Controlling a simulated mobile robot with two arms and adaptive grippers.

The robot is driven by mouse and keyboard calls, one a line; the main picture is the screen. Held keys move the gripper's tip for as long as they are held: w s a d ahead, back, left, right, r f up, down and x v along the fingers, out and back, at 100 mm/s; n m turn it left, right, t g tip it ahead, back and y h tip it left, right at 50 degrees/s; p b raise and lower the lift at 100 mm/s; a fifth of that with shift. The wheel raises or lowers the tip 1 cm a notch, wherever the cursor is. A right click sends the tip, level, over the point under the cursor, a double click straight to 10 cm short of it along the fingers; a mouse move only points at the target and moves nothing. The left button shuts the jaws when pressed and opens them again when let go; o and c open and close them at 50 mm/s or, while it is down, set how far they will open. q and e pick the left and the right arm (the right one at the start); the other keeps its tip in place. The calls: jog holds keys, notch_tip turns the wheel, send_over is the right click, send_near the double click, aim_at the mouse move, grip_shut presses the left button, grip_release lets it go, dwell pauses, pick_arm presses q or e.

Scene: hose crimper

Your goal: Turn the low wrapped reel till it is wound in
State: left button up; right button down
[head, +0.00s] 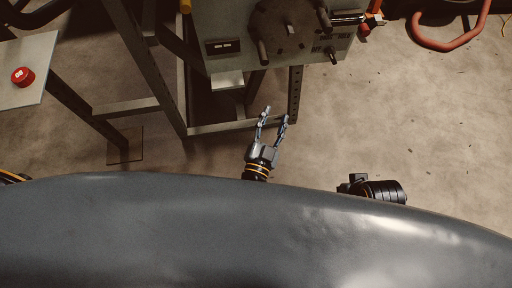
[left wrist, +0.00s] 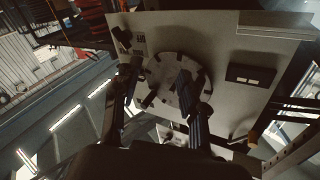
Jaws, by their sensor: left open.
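No reel that I can clearly tell as the low wrapped one shows in either view. The nearest round part is a grey disc (head: 283,30) with dark pegs, on the face of a grey panel (head: 222,22). The disc (left wrist: 160,95) and panel (left wrist: 228,36) also show in the left wrist view, the disc partly behind the fingers. My left gripper (head: 275,115) is open and empty, below the panel in the head view and apart from it. In the left wrist view its two dark fingers (left wrist: 163,76) stand apart in front of the disc.
A metal frame (head: 165,90) stands left of and under the panel. A red button (head: 22,77) sits on a plate at the left. A red-orange hose (head: 452,46) lies at the upper right. The floor (head: 405,125) at the right is mostly clear.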

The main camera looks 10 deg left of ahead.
pick_arm(q)
jog(key=s+a+f+g+h+p, duration=0.1)
jog(key=s+a+f+g+p, duration=0.3)
jog(key=f+p, duration=0.5)
jog(key=s+f+g, duration=0.1)
jog(key=s+g, duration=0.1)
jog(key=s, duration=0.1)
jog(key=shift+f, duration=0.15)
